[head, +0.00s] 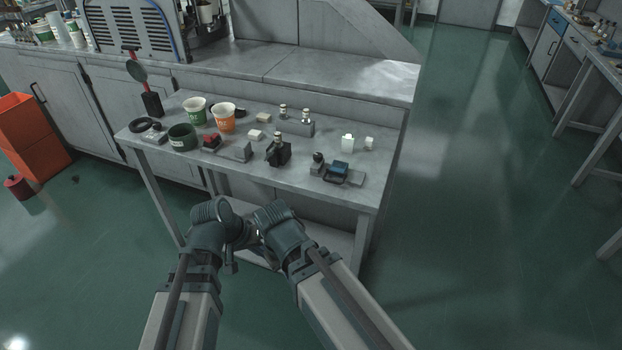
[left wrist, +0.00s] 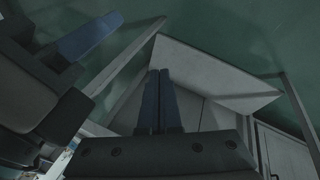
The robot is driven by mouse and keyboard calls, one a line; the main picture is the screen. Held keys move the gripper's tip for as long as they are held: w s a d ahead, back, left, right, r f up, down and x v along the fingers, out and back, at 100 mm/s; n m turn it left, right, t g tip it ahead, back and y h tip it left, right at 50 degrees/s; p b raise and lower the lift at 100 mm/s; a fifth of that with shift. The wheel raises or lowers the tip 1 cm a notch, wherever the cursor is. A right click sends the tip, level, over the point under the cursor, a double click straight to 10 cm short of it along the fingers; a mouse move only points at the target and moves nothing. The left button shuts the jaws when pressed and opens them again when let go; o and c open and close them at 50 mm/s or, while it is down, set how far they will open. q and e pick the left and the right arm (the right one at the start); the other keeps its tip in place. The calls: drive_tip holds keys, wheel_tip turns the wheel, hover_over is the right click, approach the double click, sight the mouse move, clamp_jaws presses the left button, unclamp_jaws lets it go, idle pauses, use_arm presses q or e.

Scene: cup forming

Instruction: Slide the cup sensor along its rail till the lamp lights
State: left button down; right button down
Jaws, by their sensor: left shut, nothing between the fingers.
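The cup sensor, its rail and its lamp are too small to identify for certain. One candidate is a small blue and black device (head: 337,170) on a grey base at the table's front right. Another is a grey block (head: 236,150) beside a dark part with a red top (head: 211,141), front left. Both my arms are low, in front of the table and away from these things. My left gripper (left wrist: 159,73) is shut and empty in the left wrist view. My right gripper (left wrist: 90,38) shows there in part at the left; its jaw gap is unclear.
The grey table (head: 345,193) also holds a green-marked white cup (head: 195,110), an orange cup (head: 223,120), a dark green round container (head: 182,138), a black block (head: 278,153) and small white pieces (head: 347,143). A counter stands behind. Open floor lies to the right.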

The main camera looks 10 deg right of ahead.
sight(324, 178)
use_arm(q)
drive_tip(key=w+d+r+n+t+h, duration=0.3)
drive_tip(key=w+r+h, duration=0.1)
drive_tip(key=w+r, duration=0.2)
drive_tip(key=w+d+r+n+t+h, duration=0.2)
drive_tip(key=w+r+t+h, duration=0.15)
drive_tip(key=w+r, duration=0.3)
drive_tip(key=shift+g, duration=0.25)
drive_tip(key=b+x, duration=0.4)
drive_tip(key=x, duration=0.6)
drive_tip(key=shift+d+f, duration=0.15)
drive_tip(key=shift+d, duration=0.1)
drive_tip(key=shift+s+d+f+b, duration=0.2)
drive_tip(key=shift+s+d+b, duration=0.1)
drive_tip(key=shift+d, duration=0.15)
drive_tip(key=shift+s+d+f+b, duration=0.15)
drive_tip(key=shift+s+d+f, duration=0.1)
drive_tip(key=shift+d, duration=0.25)
drive_tip(key=shift+s+d+f, duration=0.15)
drive_tip(key=shift+d, duration=0.4)
drive_tip(key=shift+s+d+f+b, duration=0.2)
drive_tip(key=shift+s+d+b, duration=0.2)
drive_tip(key=shift+d, duration=0.35)
